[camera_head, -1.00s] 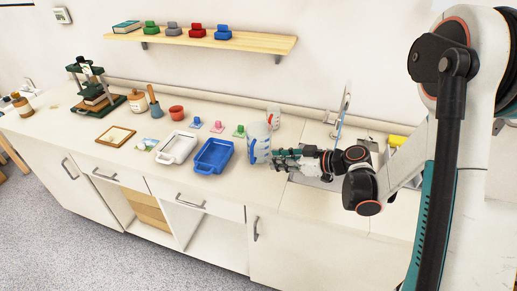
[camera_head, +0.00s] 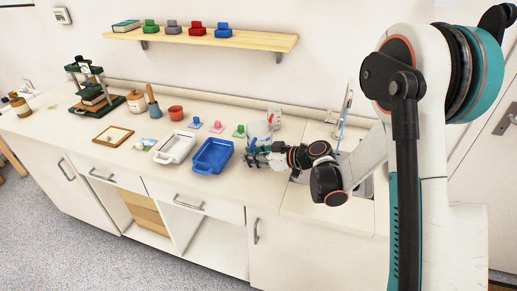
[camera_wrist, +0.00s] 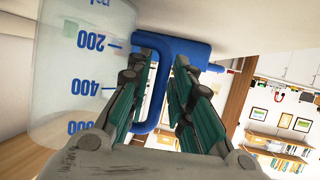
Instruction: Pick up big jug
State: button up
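The big jug (camera_head: 259,130) is translucent with blue markings and stands on the counter, partly hidden behind my gripper (camera_head: 250,158) in the head view. In the wrist view the jug (camera_wrist: 75,80) fills the left side, with blue scale numbers on its wall. Its blue handle (camera_wrist: 160,82) runs between the two fingers of my gripper (camera_wrist: 160,62). The fingers are apart, one on each side of the handle, with a gap on the right side. I cannot tell whether the left finger touches the handle.
A blue tray (camera_head: 212,156) and a white tray (camera_head: 175,147) lie left of the jug. A red-marked white cup (camera_head: 274,117) stands close behind it. Small coloured blocks lie behind the trays. A sink (camera_head: 365,187) with a tap is on the right, and a wooden shelf (camera_head: 200,40) hangs above.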

jog(key=shift+r, duration=0.1)
grip_shut()
jog(key=shift+r, duration=0.1)
notch_tip(320, 180, up, 20)
jog(key=p, duration=0.7)
